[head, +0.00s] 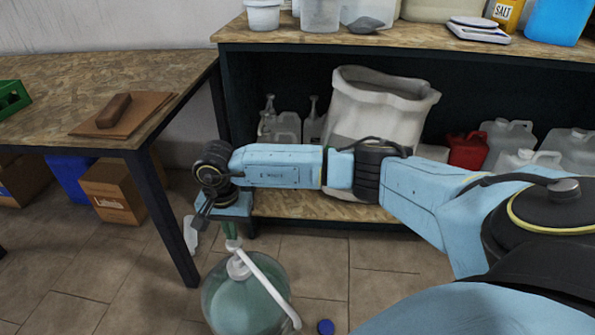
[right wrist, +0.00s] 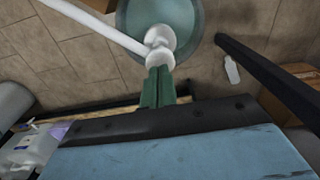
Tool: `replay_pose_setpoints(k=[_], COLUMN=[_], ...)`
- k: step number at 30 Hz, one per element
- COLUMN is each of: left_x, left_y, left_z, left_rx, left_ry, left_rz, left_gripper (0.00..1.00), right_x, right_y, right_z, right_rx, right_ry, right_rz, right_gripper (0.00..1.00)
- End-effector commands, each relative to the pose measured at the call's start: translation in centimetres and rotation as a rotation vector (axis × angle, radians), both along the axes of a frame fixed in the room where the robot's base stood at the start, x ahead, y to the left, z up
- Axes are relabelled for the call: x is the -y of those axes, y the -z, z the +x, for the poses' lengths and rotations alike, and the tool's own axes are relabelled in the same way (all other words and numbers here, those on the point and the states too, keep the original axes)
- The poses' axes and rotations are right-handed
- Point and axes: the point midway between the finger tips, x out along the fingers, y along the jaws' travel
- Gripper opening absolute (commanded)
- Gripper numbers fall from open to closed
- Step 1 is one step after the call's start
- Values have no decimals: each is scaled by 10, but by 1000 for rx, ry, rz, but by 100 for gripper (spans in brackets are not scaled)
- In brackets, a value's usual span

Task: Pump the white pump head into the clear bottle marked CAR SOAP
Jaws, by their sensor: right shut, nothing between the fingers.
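The white pump head (head: 238,265) sits on top of a round drum (head: 240,305) with blue-green contents, standing on the floor. Its long white spout (head: 268,284) slopes down to the right, ending near the bottom edge of the head view. My right gripper (head: 233,243) points down right above the pump head, its green fingers shut with nothing between them. In the right wrist view the fingertips (right wrist: 157,72) meet the top of the pump head (right wrist: 160,45); I cannot tell whether they press on it. No bottle marked CAR SOAP can be made out. My left gripper is out of view.
A blue cap (head: 325,327) lies on the tiled floor right of the drum. Behind, a shelf (head: 270,205) holds jugs and a large white sack (head: 375,110).

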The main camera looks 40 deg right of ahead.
Motion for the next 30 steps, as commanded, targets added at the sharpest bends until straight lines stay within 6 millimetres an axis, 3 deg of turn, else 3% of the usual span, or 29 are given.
replay_pose_setpoints(k=[30], left_x=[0], left_y=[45], left_z=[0], left_rx=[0], left_ry=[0], left_rz=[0], left_gripper=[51], right_x=[0], right_y=[58], right_z=[0], right_rx=[-1], right_ry=[-1], right_rz=[0], right_gripper=[0])
